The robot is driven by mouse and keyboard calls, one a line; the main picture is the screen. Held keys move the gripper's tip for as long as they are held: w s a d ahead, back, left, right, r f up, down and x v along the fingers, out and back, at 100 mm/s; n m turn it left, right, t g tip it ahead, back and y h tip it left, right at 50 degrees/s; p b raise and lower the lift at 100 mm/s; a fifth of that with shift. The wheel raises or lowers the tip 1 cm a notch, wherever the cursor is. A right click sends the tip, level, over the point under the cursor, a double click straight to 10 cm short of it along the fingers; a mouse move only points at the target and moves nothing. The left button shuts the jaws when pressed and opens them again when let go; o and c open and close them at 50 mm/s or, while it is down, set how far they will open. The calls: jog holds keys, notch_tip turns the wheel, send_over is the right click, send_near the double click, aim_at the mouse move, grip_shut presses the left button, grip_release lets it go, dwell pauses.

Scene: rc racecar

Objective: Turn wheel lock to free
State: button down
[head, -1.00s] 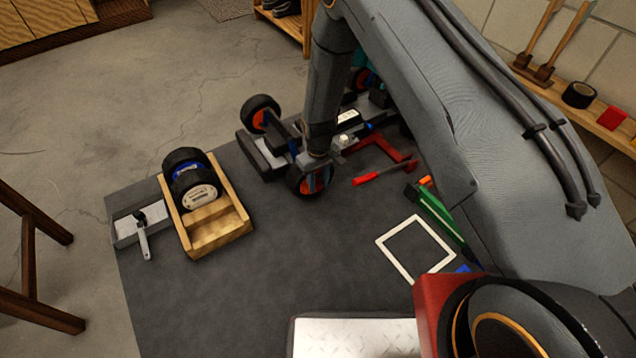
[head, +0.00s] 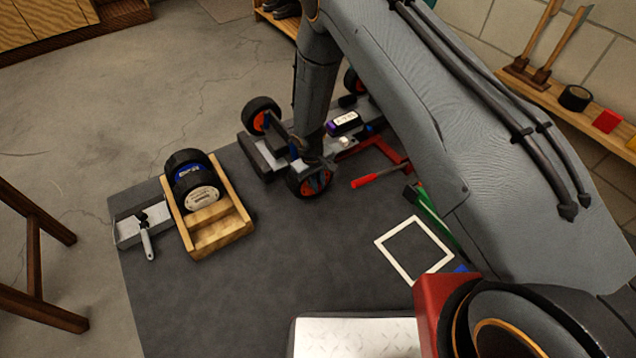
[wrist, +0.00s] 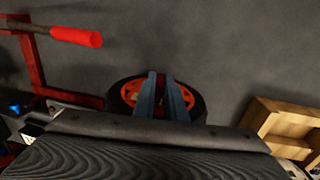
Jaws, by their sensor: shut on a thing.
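The RC racecar stands on the dark mat, and its near wheel (head: 302,190) has a black tyre and an orange hub. The wheel also shows in the wrist view (wrist: 122,92). My gripper (head: 316,178) is at this wheel. In the wrist view its two blue-grey fingers (wrist: 165,90) lie across the middle of the hub, close together. They are shut on the wheel lock at the hub centre, which the fingers hide. The lock's exact angle cannot be seen. Another car wheel (head: 261,115) shows at the back left.
A wooden cradle (head: 243,228) holding dark wheels stands to the left, beside a grey tray with a small tool (head: 146,238). A red-handled tool (head: 368,181) lies right of the car. A white square frame (head: 395,267) lies on the mat. The front middle of the mat is clear.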

jog(key=t+h+b, duration=0.2)
jog(key=t+h, duration=0.1)
jog(key=h, duration=0.1)
jog(key=f+t+h+b, duration=0.1)
jog(key=t+h+b, duration=0.2)
jog(key=h, duration=0.2)
jog(key=s+a+f+t+h+b, duration=0.1)
jog(key=t+h+b, duration=0.2)
jog(key=h, duration=0.1)
jog(key=shift+a+h, duration=0.1)
jog(key=shift+h, duration=0.2)
dwell(0.5)
jog(key=shift+b, duration=0.4)
jog(key=c, duration=1.8)
grip_release()
jog(key=shift+r, duration=0.1)
jog(key=p+v, duration=0.1)
jog(key=v, duration=0.6)
jog(key=shift+s+a, duration=0.25)
jog(key=shift+a, duration=0.05)
